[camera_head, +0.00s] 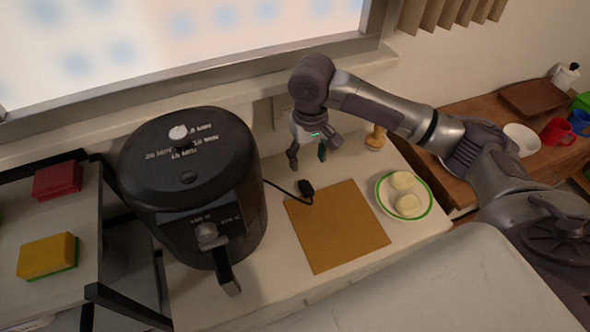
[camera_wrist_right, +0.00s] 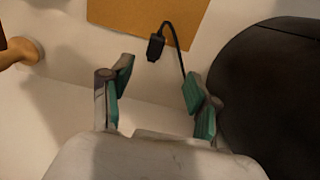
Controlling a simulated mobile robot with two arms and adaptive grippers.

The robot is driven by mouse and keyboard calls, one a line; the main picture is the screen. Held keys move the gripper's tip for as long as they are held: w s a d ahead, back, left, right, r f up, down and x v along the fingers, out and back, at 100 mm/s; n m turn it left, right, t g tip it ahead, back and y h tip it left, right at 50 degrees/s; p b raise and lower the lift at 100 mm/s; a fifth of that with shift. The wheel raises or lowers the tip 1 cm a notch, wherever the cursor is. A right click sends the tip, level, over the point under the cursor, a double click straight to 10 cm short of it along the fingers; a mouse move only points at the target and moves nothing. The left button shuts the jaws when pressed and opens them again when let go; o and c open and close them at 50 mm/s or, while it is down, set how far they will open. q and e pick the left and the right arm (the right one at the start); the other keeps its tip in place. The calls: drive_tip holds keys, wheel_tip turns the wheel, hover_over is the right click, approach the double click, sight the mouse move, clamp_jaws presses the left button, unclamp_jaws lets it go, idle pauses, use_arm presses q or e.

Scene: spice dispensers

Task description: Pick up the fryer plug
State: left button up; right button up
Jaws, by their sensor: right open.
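The black fryer plug (camera_head: 306,188) lies at the end of its cord by the upper left edge of the brown board. In the right wrist view the plug (camera_wrist_right: 155,47) shows beyond the fingertips, between them, with its cord curving right toward the fryer. The black air fryer (camera_head: 190,180) stands to the left on the counter. My right gripper (camera_head: 308,156) is open and empty above the counter, behind the plug and apart from it. In the right wrist view its green-padded fingers (camera_wrist_right: 158,88) are spread. My left gripper is not in view.
The brown board (camera_head: 337,228) lies on the counter (camera_head: 270,285) in front of the plug. A green-rimmed plate (camera_head: 427,211) with pale round pieces is at the right. A wooden item (camera_head: 376,138) stands near the wall. A wall outlet (camera_head: 279,112) is behind my right gripper.

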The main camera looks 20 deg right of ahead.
drive_tip(key=p, duration=0.1)
hover_over(308, 190)
drive_tip(key=s, duration=0.1)
wheel_tip(308, 190, down, 6)
drive_tip(key=shift+s+r, duration=0.1)
drive_tip(key=shift+r, duration=0.15)
drive_tip(key=shift+w+f, duration=0.2)
drive_tip(key=shift+f, duration=0.45)
drive_tip(key=shift+w+f+p, duration=0.3)
drive_tip(key=shift+f+p, duration=0.15)
drive_tip(key=shift+f, duration=0.5)
wheel_tip(308, 190, down, 4)
drive_tip(key=shift+w+d+r+p, duration=0.15)
drive_tip(key=shift+r+p, duration=0.1)
drive_tip(key=shift+p, duration=0.2)
drive_tip(key=shift+f, duration=0.25)
drive_tip(key=c, duration=1.1)
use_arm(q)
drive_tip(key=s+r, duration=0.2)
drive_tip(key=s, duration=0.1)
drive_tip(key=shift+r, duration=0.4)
use_arm(e)
drive_tip(key=shift+c, duration=0.2)
